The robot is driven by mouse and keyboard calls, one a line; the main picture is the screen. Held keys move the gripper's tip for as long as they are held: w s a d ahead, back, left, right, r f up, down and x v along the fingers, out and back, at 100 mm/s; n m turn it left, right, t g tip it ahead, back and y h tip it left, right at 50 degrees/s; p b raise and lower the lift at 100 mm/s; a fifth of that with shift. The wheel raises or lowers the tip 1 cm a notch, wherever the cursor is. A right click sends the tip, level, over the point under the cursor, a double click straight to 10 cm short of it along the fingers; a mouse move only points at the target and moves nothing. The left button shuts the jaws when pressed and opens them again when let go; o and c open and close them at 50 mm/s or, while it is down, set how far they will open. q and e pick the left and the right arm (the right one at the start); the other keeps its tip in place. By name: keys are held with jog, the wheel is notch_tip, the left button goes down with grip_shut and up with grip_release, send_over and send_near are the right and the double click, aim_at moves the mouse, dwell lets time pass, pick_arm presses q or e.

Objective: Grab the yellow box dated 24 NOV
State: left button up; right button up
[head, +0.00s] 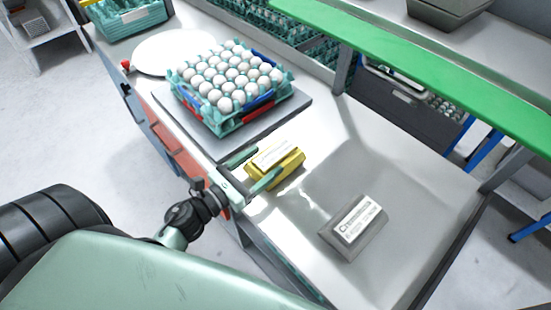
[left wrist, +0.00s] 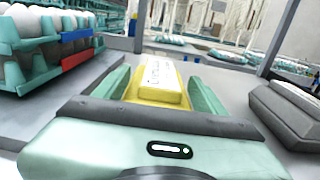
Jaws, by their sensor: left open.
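A yellow box (head: 272,174) with a white label on top lies on the grey metal table, near its left edge. My left gripper (head: 254,169) is open at the box, one finger on each side of it. In the left wrist view the yellow box (left wrist: 152,95) sits between the two green fingers of my left gripper (left wrist: 160,88). I cannot tell whether the fingers touch it. The label's text is too small to read in both views. My right gripper is not in view.
A grey box (head: 340,236) with a white label lies to the right on the table (head: 300,220). A teal tray (head: 222,127) of white eggs stands on a grey plate behind the yellow box. A green rail (head: 420,70) runs above the table's far side. The table between the boxes is clear.

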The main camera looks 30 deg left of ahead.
aim_at(275, 153)
pick_arm(q)
jog(key=p+x, duration=0.1)
jog(key=x, duration=0.3)
jog(key=shift+w+r, duration=0.15)
jog(key=shift+w, duration=0.05)
jog(key=shift+w+d, duration=0.15)
jog(key=shift+w, duration=0.1)
grip_shut()
